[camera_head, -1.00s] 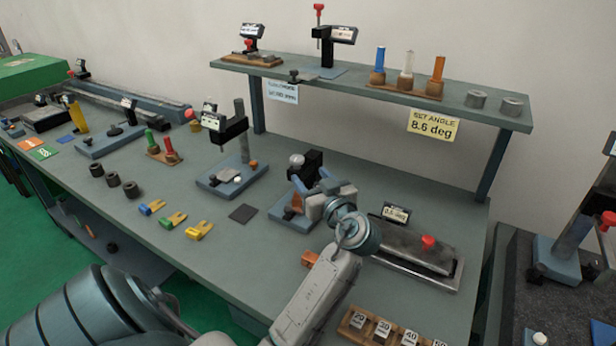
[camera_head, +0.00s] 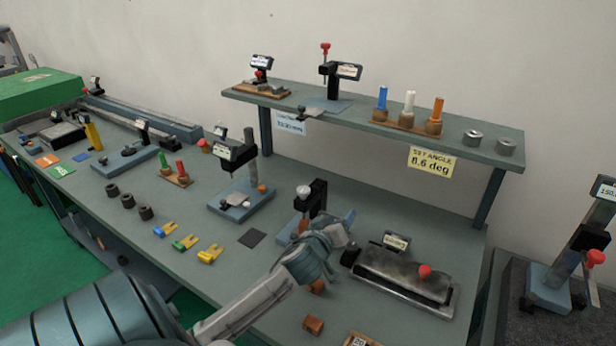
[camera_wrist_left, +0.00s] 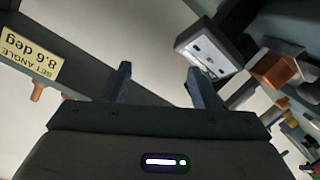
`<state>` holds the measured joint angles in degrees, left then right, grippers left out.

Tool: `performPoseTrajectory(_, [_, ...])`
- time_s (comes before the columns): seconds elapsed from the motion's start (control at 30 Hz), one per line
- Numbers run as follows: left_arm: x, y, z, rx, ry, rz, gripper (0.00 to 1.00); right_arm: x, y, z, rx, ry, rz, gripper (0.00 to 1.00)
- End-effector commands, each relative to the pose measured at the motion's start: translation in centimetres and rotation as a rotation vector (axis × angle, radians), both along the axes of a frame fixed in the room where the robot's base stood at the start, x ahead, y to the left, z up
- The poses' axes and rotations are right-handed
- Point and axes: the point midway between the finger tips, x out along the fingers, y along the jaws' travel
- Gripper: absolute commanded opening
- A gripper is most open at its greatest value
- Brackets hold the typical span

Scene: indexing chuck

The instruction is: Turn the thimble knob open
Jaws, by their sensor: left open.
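A small black stand (camera_head: 316,198) with a round pale knob (camera_head: 303,190) stands on a blue base near the middle of the bench. I cannot tell for certain whether this knob is the thimble knob. My left gripper (camera_head: 326,222) is just in front of and to the right of this stand, hiding part of its base. In the left wrist view the left gripper (camera_wrist_left: 162,80) has its two fingers wide apart with nothing between them. A grey box with a display (camera_wrist_left: 207,50) shows close by the right finger there. My right gripper is not in view.
A flat metal device with a red knob (camera_head: 425,271) lies right of my arm. A gauge stand (camera_head: 240,185) and yellow-tipped forks (camera_head: 210,254) are to the left. A raised shelf (camera_head: 450,137) runs behind, with a "SET ANGLE 8.6 deg" sign (camera_head: 432,160).

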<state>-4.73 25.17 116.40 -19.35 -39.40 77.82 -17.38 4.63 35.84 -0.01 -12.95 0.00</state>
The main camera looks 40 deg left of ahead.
Motion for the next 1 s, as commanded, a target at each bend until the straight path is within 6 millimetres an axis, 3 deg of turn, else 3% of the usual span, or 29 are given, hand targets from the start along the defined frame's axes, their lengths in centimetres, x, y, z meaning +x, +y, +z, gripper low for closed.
performPoseTrajectory(0.3, [-3.5,-2.2,-1.6,-0.561,-0.017,-0.285,0.56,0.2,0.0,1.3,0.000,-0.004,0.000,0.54])
performPoseTrajectory(0.53, [-7.4,-1.9,-0.1,-1.182,-0.020,-0.374,0.56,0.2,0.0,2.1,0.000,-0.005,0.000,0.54])
performPoseTrajectory(0.77, [-9.6,1.9,2.9,-1.824,-0.090,-0.264,0.56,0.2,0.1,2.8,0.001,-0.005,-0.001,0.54])
performPoseTrajectory(1.0, [-10.2,7.9,4.4,-2.321,-0.292,-0.022,0.56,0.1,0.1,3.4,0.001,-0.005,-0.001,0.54])
